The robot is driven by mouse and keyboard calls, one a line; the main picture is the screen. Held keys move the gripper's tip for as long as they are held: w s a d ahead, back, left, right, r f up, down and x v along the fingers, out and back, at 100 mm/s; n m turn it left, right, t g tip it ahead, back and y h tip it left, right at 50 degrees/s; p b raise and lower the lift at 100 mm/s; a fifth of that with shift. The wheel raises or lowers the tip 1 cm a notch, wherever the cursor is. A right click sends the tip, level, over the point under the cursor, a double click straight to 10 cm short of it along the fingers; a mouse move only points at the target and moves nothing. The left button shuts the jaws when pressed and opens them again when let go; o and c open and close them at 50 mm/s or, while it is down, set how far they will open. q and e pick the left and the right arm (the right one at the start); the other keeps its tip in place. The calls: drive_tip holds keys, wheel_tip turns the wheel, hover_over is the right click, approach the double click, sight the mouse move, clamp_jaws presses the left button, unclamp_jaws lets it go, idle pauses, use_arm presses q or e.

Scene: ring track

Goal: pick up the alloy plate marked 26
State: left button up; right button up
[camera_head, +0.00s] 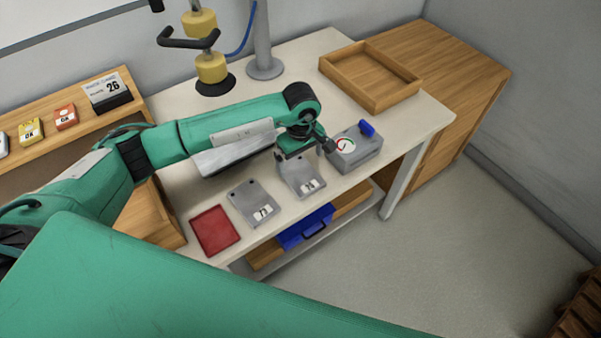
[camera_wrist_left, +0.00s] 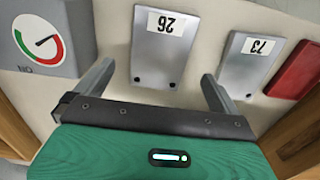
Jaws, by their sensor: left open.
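The alloy plate marked 26 (camera_wrist_left: 165,45) is a grey rectangle with a white label and dark holes, lying flat on the pale bench. In the head view it is the plate (camera_head: 303,182) just below my left gripper (camera_head: 303,152), partly covered by it; its label is too small to read there. In the left wrist view my left gripper (camera_wrist_left: 157,72) is open, its fingers either side of the plate's near end, with nothing held. A similar plate marked 73 (camera_wrist_left: 249,62) lies beside it, also in the head view (camera_head: 250,196). My right gripper is not in view.
A grey gauge box (camera_head: 362,156) with a blue part stands right of the plate. A red tray (camera_head: 215,231) lies left of plate 73. A wooden tray (camera_head: 371,99) sits at the back right. A card reading 26 (camera_head: 107,91) stands on the shelf.

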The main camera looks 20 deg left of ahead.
sight(300, 174)
use_arm(q)
drive_tip(key=shift+f, duration=0.6)
drive_tip(key=shift+f+p, duration=0.25)
drive_tip(key=shift+p, duration=0.25)
wheel_tip(300, 174, down, 4)
drive_tip(key=shift+r+p, duration=0.25)
drive_tip(key=shift+p, duration=0.55)
drive_tip(key=shift+a+f, duration=0.1)
drive_tip(key=shift+f, duration=0.35)
drive_tip(key=c, duration=1.1)
drive_tip(key=shift+w, duration=0.1)
drive_tip(key=shift+c, duration=0.8)
drive_tip(key=shift+r, duration=0.1)
